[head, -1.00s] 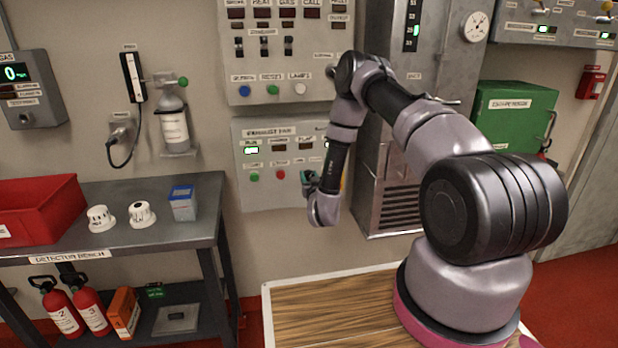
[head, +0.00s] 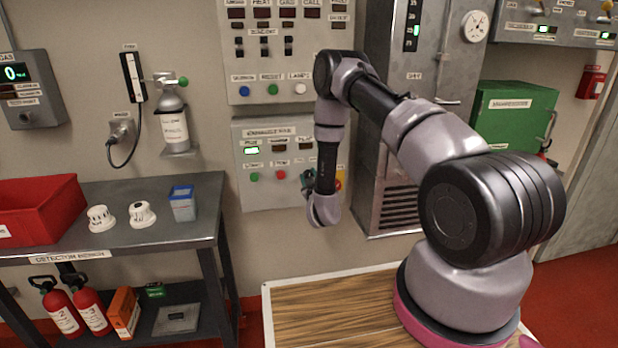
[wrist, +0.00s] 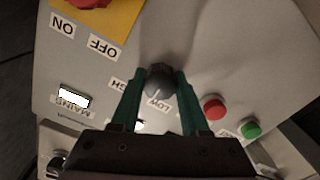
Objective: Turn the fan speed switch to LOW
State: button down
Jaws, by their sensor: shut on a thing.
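The fan speed switch is a dark round knob (wrist: 160,80) on the grey exhaust fan panel (head: 252,198). In the wrist view the panel's lettering appears upside down. The LOW label (wrist: 158,103) sits just below the knob, and the HIGH label (wrist: 118,85) lies to its left. A pale pointer line on the knob seems to face the LOW side, but the fingers crowd it. My gripper (wrist: 158,88) has its green fingers shut on the knob, one on each side. In the head view my gripper (head: 308,182) is at the panel, and my arm hides the knob.
A red button (wrist: 214,107) and a green button (wrist: 251,129) lie right of the knob in the wrist view. A red switch on a yellow plate (wrist: 125,14) is at upper left, beside ON and OFF labels. A grey cabinet (head: 385,150) stands right of the panel.

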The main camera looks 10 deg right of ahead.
jog(key=n, duration=0.5)
jog(key=shift+n, duration=0.4)
dwell(0.4)
jog(key=shift+c, duration=2.1)
grip_release()
jog(key=s, duration=1)
jog(key=shift+s, duration=0.4)
